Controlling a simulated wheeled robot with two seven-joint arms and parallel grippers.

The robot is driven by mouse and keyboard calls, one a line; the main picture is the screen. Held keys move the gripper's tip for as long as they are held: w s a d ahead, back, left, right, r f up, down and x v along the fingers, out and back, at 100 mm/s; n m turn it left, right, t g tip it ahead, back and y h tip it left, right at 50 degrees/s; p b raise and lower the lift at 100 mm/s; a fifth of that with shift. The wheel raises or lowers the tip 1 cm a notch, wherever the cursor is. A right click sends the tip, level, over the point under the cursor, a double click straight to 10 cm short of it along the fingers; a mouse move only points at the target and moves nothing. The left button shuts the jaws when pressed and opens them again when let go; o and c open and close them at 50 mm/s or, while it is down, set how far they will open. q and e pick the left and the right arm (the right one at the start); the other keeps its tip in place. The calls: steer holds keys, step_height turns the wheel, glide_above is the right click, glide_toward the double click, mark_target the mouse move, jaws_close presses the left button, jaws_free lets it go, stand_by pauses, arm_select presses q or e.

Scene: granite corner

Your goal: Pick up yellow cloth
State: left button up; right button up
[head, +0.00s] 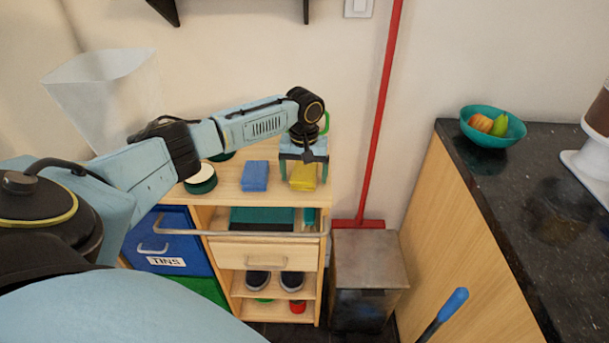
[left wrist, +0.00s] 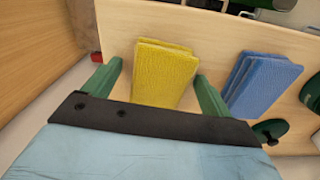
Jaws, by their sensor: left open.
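The yellow cloth (head: 303,176) lies folded on the wooden top of a small cart (head: 229,184), near its right end. My left gripper (head: 303,178) is over it, pointing down, and hides part of it in the head view. In the left wrist view the yellow cloth (left wrist: 163,74) shows between the two green fingers (left wrist: 153,84), one on each side. The gripper is open, with no grip on the cloth. I cannot tell exactly how high the fingertips are above the cart top. My right gripper is not in view.
A folded blue cloth (head: 254,176) lies left of the yellow one, close to a finger. A round green-rimmed container (head: 201,180) stands further left. A red pole (head: 380,110) and a metal bin (head: 367,262) stand right of the cart. A dark counter (head: 540,190) holds a fruit bowl (head: 492,126).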

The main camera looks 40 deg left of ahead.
mark_target(304, 173)
arm_select(q)
steer(key=c, duration=1.1)
steer(key=shift+o, duration=0.2)
step_height(304, 173, up, 10)
steer(key=p, duration=0.1)
steer(key=shift+p, duration=0.35)
steer(key=o, duration=0.3)
steer(key=shift+c, duration=1.2)
